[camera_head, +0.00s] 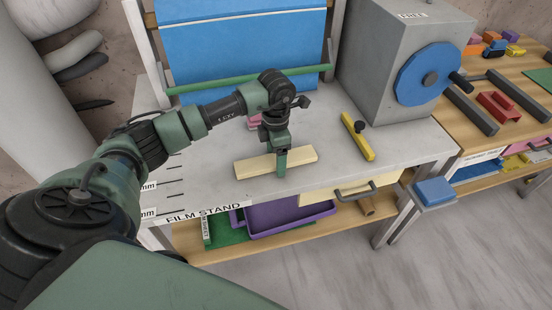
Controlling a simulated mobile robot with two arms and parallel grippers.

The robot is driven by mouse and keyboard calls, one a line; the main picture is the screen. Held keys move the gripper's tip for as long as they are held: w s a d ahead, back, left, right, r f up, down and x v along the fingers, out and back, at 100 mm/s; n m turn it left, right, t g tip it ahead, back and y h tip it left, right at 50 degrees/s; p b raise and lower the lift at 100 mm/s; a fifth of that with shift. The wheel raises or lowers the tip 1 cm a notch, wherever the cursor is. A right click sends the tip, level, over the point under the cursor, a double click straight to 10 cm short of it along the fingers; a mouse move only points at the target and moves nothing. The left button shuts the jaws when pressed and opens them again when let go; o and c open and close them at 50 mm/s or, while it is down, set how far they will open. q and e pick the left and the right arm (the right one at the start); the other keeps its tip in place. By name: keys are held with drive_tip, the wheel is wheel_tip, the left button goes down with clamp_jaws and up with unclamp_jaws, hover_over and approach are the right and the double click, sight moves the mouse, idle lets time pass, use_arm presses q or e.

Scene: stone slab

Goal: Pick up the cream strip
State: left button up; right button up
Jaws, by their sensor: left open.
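The cream strip (252,167) lies flat on the grey stone slab (222,145), close to its front edge. My left gripper (281,168) points down at the strip's middle. A green finger shows in front of the strip and covers part of it. The jaws are open, with the strip below or between them; the far finger is hidden, so I cannot tell which. My right gripper is not in view.
A yellow bar with a black knob (357,136) lies right of the strip. A grey box with a blue disc (385,65) stands at the back right. A pink piece (255,122) is partly hidden behind my gripper. A blue sheet (240,45) hangs behind.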

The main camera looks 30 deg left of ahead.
use_arm(q)
clamp_jaws()
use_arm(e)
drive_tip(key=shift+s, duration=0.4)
